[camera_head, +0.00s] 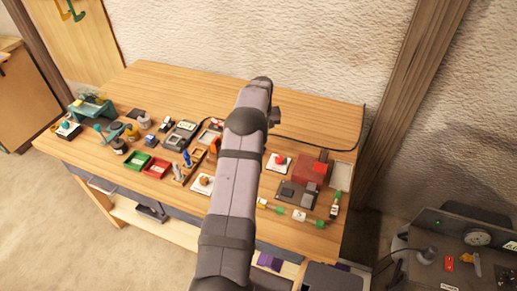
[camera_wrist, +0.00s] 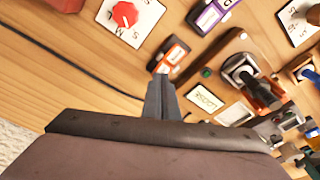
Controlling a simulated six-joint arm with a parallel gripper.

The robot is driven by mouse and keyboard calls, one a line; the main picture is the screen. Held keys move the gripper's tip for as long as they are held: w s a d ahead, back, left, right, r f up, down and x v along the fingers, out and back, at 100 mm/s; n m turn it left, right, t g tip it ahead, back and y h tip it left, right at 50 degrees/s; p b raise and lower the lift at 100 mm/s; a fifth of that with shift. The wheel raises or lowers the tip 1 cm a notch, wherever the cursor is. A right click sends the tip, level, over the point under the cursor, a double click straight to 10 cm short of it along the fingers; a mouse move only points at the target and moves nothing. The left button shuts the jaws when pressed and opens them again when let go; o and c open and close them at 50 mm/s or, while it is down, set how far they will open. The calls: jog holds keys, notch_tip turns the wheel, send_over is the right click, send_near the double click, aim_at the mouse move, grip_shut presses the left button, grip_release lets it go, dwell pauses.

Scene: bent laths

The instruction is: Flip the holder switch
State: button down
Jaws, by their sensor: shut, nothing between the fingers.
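My gripper (camera_wrist: 162,80) is shut and empty in the wrist view. Its tips show just below a small dark module with an orange face (camera_wrist: 164,67); I cannot tell if they touch it. To the right, a black lever on a silver plate (camera_wrist: 258,88) is mounted on a brown board with a small green button (camera_wrist: 206,72) and a pale label (camera_wrist: 207,100). I cannot tell which of these is the holder switch, as no label is readable as such. In the head view my arm hides the gripper and the table's middle.
In the wrist view, a white plate with a red knob (camera_wrist: 125,13) is at upper left and a purple module (camera_wrist: 212,15) at the top. A black cable (camera_wrist: 70,65) crosses the bare wood at left. In the head view, the table's back (camera_head: 180,85) is clear.

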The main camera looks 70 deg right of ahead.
jog(key=shift+f, duration=0.5)
jog(key=shift+r, duration=0.2)
jog(key=shift+r+p, duration=1.95)
jog(key=shift+r, duration=1.4)
